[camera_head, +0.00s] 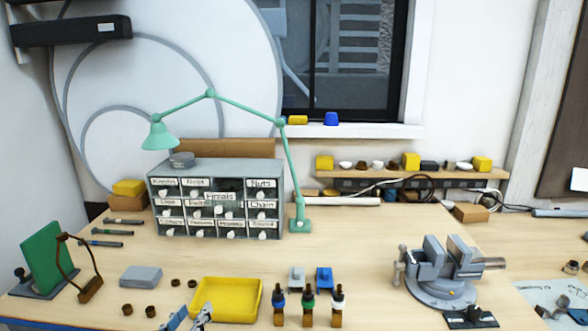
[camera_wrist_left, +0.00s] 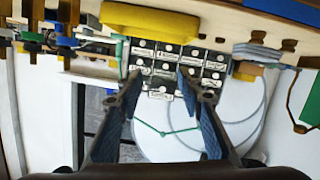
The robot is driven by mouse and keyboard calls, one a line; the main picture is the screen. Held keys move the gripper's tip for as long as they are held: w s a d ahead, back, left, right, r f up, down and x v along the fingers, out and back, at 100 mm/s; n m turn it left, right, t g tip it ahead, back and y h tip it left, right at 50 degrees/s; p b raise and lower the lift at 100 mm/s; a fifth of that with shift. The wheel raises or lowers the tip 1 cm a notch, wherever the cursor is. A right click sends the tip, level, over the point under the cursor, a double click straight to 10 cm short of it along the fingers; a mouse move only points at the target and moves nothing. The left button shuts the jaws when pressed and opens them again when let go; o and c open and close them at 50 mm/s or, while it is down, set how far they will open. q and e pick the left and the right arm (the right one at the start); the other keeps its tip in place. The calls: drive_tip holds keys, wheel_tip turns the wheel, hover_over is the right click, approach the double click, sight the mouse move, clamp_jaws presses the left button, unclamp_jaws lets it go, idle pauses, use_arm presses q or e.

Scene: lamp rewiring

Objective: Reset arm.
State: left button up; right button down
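My left gripper (camera_head: 191,312) shows only by its fingertips at the bottom edge of the head view, at the front left corner of the yellow tray (camera_head: 232,301). In the left wrist view its two blue-padded fingers (camera_wrist_left: 158,88) stand apart with nothing between them. That view is upside down, with the tray (camera_wrist_left: 150,20) beyond the fingertips. My right gripper is in neither view.
A grey vise (camera_head: 441,274) stands at the right. Small dropper bottles (camera_head: 308,306) stand right of the tray. A green board (camera_head: 47,255) and a brown wire stand (camera_head: 90,288) are at the left. The table between cabinet and vise is mostly clear.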

use_arm(q)
drive_tip(key=s+f+m+g+y, duration=0.15)
drive_tip(key=s+f+g, duration=0.45)
drive_tip(key=s+f, duration=0.75)
drive_tip(key=s+f+m+g, duration=0.2)
drive_tip(key=s+f+g, duration=0.5)
drive_tip(key=s, duration=1.1)
wheel_tip(320, 180, down, 25)
drive_tip(key=d, duration=0.1)
drive_tip(key=s+a+f+g, duration=0.1)
drive_tip(key=s+a+f, duration=0.2)
drive_tip(key=s+f, duration=1.5)
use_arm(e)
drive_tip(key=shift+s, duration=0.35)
